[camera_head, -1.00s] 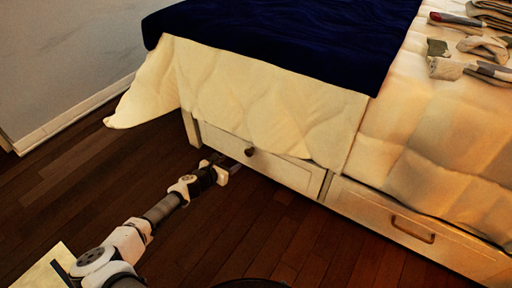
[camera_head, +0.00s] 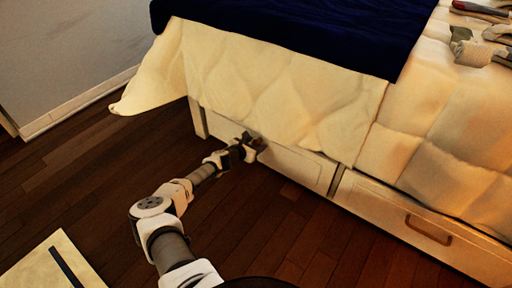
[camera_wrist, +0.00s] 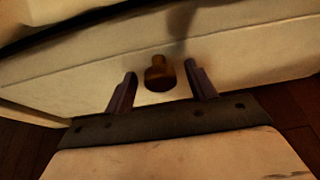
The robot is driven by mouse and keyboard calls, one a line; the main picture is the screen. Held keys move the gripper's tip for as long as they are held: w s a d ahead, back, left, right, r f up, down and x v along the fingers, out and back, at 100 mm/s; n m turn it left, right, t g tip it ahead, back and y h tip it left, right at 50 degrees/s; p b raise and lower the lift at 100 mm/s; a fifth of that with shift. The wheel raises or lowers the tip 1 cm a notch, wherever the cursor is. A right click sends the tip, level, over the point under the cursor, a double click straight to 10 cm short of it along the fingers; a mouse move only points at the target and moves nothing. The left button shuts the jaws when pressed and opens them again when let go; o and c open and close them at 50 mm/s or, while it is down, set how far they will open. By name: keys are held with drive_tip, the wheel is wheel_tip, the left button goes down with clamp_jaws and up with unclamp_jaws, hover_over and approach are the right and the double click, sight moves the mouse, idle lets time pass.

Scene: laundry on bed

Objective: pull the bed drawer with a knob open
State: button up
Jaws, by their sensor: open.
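The bed drawer with a knob (camera_head: 300,167) is the white front at the left part of the bed's side, and it looks closed. In the wrist view its face (camera_wrist: 85,82) fills the middle. The round brown knob (camera_wrist: 160,74) stands out from it, between the two fingertips of my gripper (camera_wrist: 162,82). The fingers are open, one on each side of the knob, with a gap on both sides. In the head view my gripper (camera_head: 252,143) is at the drawer front and hides the knob.
A second drawer (camera_head: 385,215) with a bar handle (camera_head: 428,231) is to the right. The cream quilt (camera_head: 270,85) hangs over the top of the knob drawer. Dark wooden floor (camera_head: 85,180) is clear in front. Folded clothes (camera_head: 475,50) lie on the bed.

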drive_tip(key=shift+w+d+f, duration=0.15)
drive_tip(key=shift+w+d, duration=0.15)
drive_tip(key=shift+w, duration=0.1)
clamp_jaws()
